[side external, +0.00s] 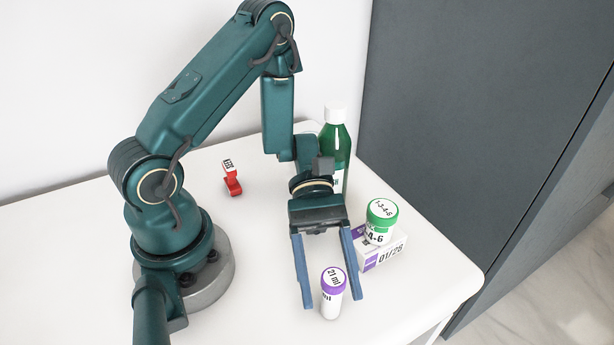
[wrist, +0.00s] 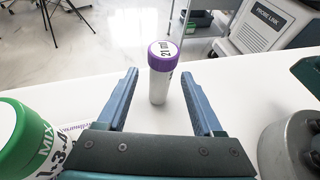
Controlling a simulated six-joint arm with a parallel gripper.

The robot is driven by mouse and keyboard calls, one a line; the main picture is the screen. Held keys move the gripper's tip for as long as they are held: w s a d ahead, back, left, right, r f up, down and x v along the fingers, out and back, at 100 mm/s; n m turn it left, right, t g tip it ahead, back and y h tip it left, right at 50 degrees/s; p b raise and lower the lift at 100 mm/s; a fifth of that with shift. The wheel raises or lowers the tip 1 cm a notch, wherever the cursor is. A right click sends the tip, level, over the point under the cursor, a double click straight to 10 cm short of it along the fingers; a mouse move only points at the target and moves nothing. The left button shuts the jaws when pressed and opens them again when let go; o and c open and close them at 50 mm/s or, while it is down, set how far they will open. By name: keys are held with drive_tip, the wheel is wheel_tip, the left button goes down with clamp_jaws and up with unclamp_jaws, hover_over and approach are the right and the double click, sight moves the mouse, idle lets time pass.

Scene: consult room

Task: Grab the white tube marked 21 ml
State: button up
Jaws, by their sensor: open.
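The white tube (side external: 331,300) has a purple cap marked 21 ml and stands upright on the white table near its front edge. In the wrist view the tube (wrist: 159,85) stands ahead of the fingertips, roughly midway between them. My gripper (side external: 334,303) is open and empty, with one blue finger to each side of the tube in the side view. In the wrist view my gripper (wrist: 160,72) shows a wide gap between its fingers. The fingers do not appear to touch the tube.
A green-capped jar (side external: 380,222) marked 1-3-4-6 stands by a white and purple box (side external: 385,252) marked 01/26, close to the right finger. A green bottle (side external: 336,145) with a white cap stands behind my gripper. A small red stamp-like object (side external: 232,180) lies left. The front table is clear.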

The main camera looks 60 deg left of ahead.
sight(334, 309)
drive_tip(key=shift+s+d+f, duration=0.1)
drive_tip(key=shift+d+f, duration=0.05)
drive_tip(key=shift+f, duration=0.25)
drive_tip(key=shift+x, duration=2.35)
clamp_jaws()
